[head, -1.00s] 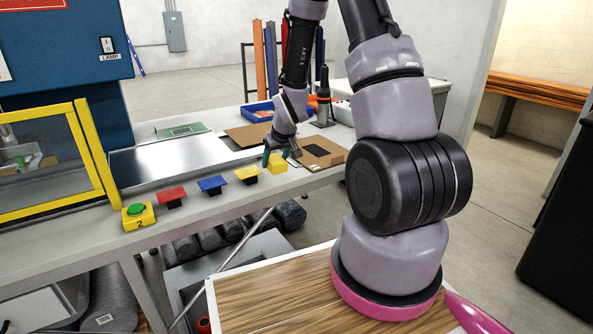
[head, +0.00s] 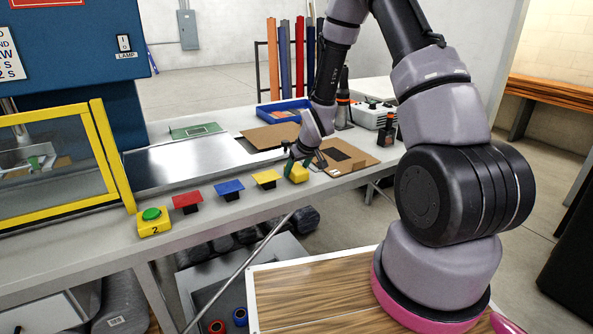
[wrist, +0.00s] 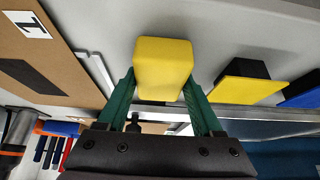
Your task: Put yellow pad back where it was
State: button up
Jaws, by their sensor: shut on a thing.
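A yellow block (head: 299,173) is at the front edge of the bench, and my gripper (head: 295,165) is at it. In the wrist view the green fingers of my gripper (wrist: 163,92) are shut on the sides of the yellow block (wrist: 163,68). I cannot tell whether its underside touches the bench. A separate flat yellow pad on a black base (head: 266,178) stands to its left on the bench edge. This pad also shows right of the fingers in the wrist view (wrist: 240,88), apart from them.
A blue pad (head: 229,187), a red pad (head: 187,201) and a yellow box with a green button (head: 154,221) line the bench edge to the left. Cardboard with a dark patch (head: 345,160) lies just right of the gripper. A blue bin (head: 280,113) stands behind.

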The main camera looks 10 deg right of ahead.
jog(key=shift+f, duration=0.2)
jog(key=o, duration=1.4)
jog(key=shift+o, duration=0.2)
jog(key=s+d+r+m, duration=0.15)
jog(key=s+r, duration=0.25)
jog(key=r, duration=0.5)
jog(key=s+d+r+m+h, duration=0.1)
jog(key=s+d+r, duration=0.3)
jog(key=r, duration=0.6)
jog(key=s+d+r+m, duration=0.1)
jog(key=s+r, duration=0.4)
jog(key=r, duration=0.4)
jog(key=s+r+m, duration=0.2)
jog(key=s+r, duration=0.3)
jog(key=s, duration=0.3)
jog(key=s+r+m+t+y, duration=0.1)
jog(key=s+r+m, duration=0.1)
jog(key=s+r, duration=0.4)
jog(key=s, duration=0.3)
jog(key=shift+a+r, duration=0.25)
jog(key=shift+a, duration=0.15)
